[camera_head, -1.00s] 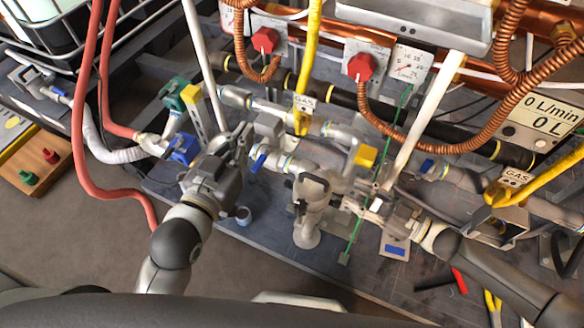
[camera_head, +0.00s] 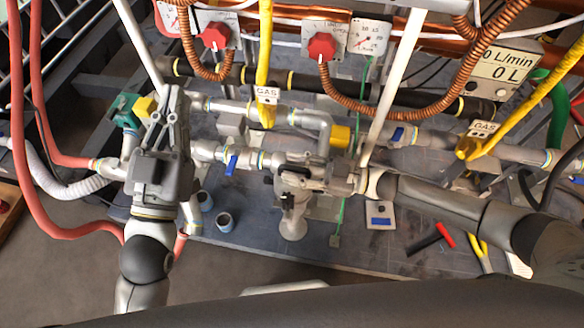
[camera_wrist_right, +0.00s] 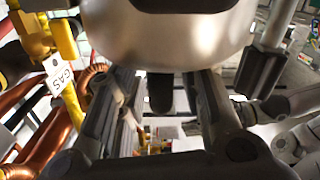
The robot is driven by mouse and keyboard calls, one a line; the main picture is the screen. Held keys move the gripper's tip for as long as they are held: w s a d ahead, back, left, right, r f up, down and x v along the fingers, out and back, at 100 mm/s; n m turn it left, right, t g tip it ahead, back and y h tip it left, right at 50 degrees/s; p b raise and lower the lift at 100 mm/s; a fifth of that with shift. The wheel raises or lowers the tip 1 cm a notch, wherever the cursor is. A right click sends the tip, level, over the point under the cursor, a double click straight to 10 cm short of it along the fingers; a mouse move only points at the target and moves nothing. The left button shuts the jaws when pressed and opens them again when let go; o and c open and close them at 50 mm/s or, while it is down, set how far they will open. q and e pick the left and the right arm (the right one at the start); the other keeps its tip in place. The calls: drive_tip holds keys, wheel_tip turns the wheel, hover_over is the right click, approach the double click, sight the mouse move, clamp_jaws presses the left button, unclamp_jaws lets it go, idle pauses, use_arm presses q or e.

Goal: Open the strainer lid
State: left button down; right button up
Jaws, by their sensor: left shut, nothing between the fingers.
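The grey strainer (camera_head: 292,225) stands on the dark panel at the middle of the head view. Its upper part and lid are largely hidden by my right gripper (camera_head: 296,180), which reaches over it from the right. In the right wrist view my right gripper (camera_wrist_right: 163,90) has its two dark fingers apart, with a gap between them. A short dark cylinder shows in that gap beneath a large silver rounded body; I cannot tell if either belongs to the strainer. My left gripper (camera_head: 170,100) is shut and empty, left of the strainer near the pipes.
Yellow gas pipes (camera_head: 265,50), a white pole (camera_head: 392,90) and red valve knobs (camera_head: 321,47) stand behind. A blue valve handle (camera_head: 231,164) is between my grippers.

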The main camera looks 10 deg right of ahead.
use_arm(q)
drive_tip(key=shift+s+r, duration=0.1)
drive_tip(key=shift+r, duration=0.2)
use_arm(e)
drive_tip(key=shift+w+a, duration=0.1)
drive_tip(key=shift+a, duration=0.3)
drive_tip(key=shift+c, duration=0.2)
drive_tip(key=c, duration=0.7)
clamp_jaws()
drive_tip(key=shift+w+r, duration=0.1)
